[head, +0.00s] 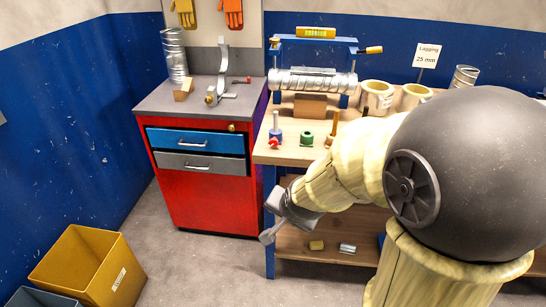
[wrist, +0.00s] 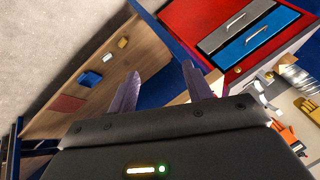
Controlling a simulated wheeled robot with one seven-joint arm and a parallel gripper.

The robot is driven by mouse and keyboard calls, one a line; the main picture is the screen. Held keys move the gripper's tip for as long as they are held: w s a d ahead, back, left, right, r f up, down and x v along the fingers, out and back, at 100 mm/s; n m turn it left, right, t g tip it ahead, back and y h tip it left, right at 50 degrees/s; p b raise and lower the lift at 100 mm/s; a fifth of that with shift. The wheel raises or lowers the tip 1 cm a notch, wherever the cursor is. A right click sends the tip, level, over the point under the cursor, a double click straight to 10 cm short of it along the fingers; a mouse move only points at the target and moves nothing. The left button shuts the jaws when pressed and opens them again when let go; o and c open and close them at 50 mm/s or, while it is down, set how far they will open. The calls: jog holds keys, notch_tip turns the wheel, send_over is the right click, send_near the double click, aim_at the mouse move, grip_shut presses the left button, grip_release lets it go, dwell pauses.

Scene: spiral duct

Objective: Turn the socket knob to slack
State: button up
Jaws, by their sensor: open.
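My gripper (head: 268,218) hangs in front of the workbench's left leg, below the bench top. In the wrist view my gripper (wrist: 161,82) has its two fingers spread with nothing between them. A small red knob (head: 274,142) sits low on a blue holder with a grey upright pin (head: 276,122) at the bench's front left corner. A curved metal stand (head: 222,75) on the red cabinet has a red-ended side handle (head: 246,80) and a brass knob (head: 210,99). I cannot tell for sure which is the socket knob. My gripper is apart from all of these.
The red cabinet (head: 207,205) with blue and grey drawers stands left of the wooden bench. A silver spiral duct (head: 312,82) lies in a blue frame. A green piece (head: 307,139) sits beside the red knob. A yellow bin (head: 88,265) stands at lower left. Floor between is clear.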

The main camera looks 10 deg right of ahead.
aim_at(274, 143)
jog(key=w+a+m+t+h+b, duration=0.1)
jog(key=w+m+t+h+b, duration=0.1)
jog(key=m+b, duration=0.4)
jog(key=w+f+m+t+h+b, duration=0.1)
jog(key=w+m+t+b, duration=0.4)
jog(key=m, duration=1)
jog(key=w+a+m+t+h+b, duration=0.1)
jog(key=w+m+t+h+b, duration=0.2)
jog(key=w+m+b, duration=0.3)
jog(key=m+b, duration=0.1)
jog(key=m, duration=0.3)
jog(key=shift+w+a+f+m+t+b, duration=0.3)
jog(key=shift+w+a+f+b, duration=0.05)
jog(key=x, duration=1.7)
jog(key=shift+w+d, duration=0.15)
jog(key=shift+w, duration=0.05)
